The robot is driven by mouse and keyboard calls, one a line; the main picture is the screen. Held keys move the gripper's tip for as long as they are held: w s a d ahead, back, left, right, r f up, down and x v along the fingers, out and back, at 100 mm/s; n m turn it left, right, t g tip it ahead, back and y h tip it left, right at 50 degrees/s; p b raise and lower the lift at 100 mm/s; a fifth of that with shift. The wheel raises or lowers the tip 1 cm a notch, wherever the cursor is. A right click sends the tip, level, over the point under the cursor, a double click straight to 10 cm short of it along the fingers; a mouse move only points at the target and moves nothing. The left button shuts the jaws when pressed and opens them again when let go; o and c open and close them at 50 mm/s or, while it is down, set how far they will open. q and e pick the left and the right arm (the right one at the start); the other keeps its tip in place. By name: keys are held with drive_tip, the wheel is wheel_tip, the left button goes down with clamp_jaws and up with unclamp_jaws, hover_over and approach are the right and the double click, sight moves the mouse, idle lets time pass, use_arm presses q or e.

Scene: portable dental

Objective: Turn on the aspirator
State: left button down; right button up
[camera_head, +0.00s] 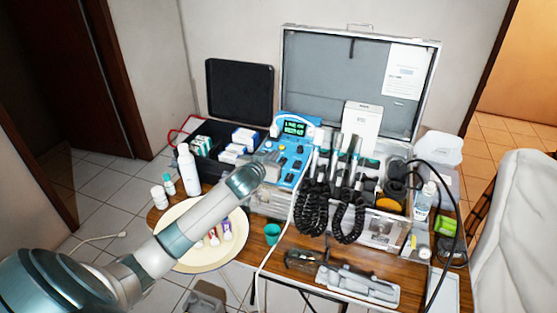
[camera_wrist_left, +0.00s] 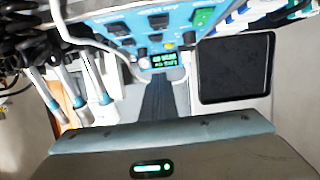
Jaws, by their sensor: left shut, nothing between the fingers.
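The blue control unit (camera_head: 296,150) stands in the middle of the table, with a lit green display (camera_head: 293,128), knobs and switches on its sloped face. No label naming the aspirator is readable. In the left wrist view the blue panel (camera_wrist_left: 120,27) spans the top, with dark switches, a green switch (camera_wrist_left: 203,18) and the display (camera_wrist_left: 164,59). My left arm reaches in over the plate, its wrist end just in front of the unit. My left gripper (camera_wrist_left: 158,88) is shut and empty, its dark fingers pointing at the panel; contact cannot be told. My right gripper is not in view.
Coiled black hoses (camera_head: 312,203) and handpieces stand right of the unit, before an open grey case (camera_head: 318,68). A black box with its lid up (camera_head: 240,88) holds small packages at left. A white bottle (camera_head: 188,170) and cream plate (camera_head: 240,243) are near my arm.

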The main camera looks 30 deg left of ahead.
sight(282, 160)
use_arm(q)
drive_tip(key=p+x, duration=0.1)
drive_tip(key=x, duration=0.4)
drive_tip(key=shift+w, duration=0.3)
drive_tip(key=f, duration=0.1)
drive_tip(key=f+p, duration=0.1)
drive_tip(key=shift+s+f, duration=0.2)
drive_tip(key=shift+f, duration=0.9)
drive_tip(key=f+b, duration=0.1)
drive_tip(key=b, duration=0.1)
drive_tip(key=shift+s+d+f+t+b, duration=0.1)
drive_tip(key=shift+f+t+b, duration=0.05)
drive_tip(key=shift+t+b, duration=0.15)
drive_tip(key=shift+r+p, duration=0.3)
drive_tip(key=shift+r, duration=0.1)
